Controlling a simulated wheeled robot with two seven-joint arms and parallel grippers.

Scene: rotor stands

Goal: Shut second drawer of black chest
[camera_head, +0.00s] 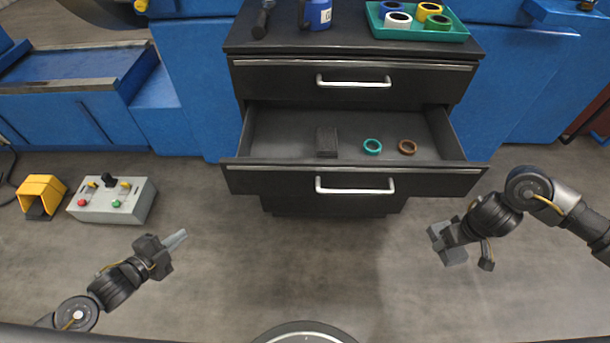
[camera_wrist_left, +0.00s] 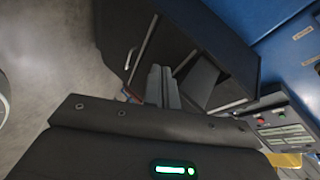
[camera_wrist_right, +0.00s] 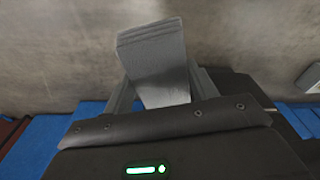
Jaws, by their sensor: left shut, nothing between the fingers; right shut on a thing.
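The black chest (camera_head: 352,41) stands at the top middle of the head view. Its second drawer (camera_head: 270,178) is pulled out, with a silver bar handle (camera_head: 355,187) on its front. Inside lie a dark grey block (camera_head: 326,142), a teal ring (camera_head: 372,146) and a brown ring (camera_head: 408,147). My left gripper (camera_head: 176,240) is shut and empty, in front of the drawer and to its left. Its closed fingers (camera_wrist_left: 163,87) show against the chest in the left wrist view. My right gripper (camera_head: 447,240) is shut on a grey ridged block (camera_wrist_right: 158,62), in front of the drawer's right end, apart from it.
The top drawer (camera_head: 290,82) is shut. On the chest top are a teal tray (camera_head: 462,36) with several tape rolls, a blue mug (camera_head: 317,14) and a dark tool (camera_head: 262,20). A control box (camera_head: 113,201) and yellow pedal (camera_head: 41,195) are at left. Floor before the drawer is clear.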

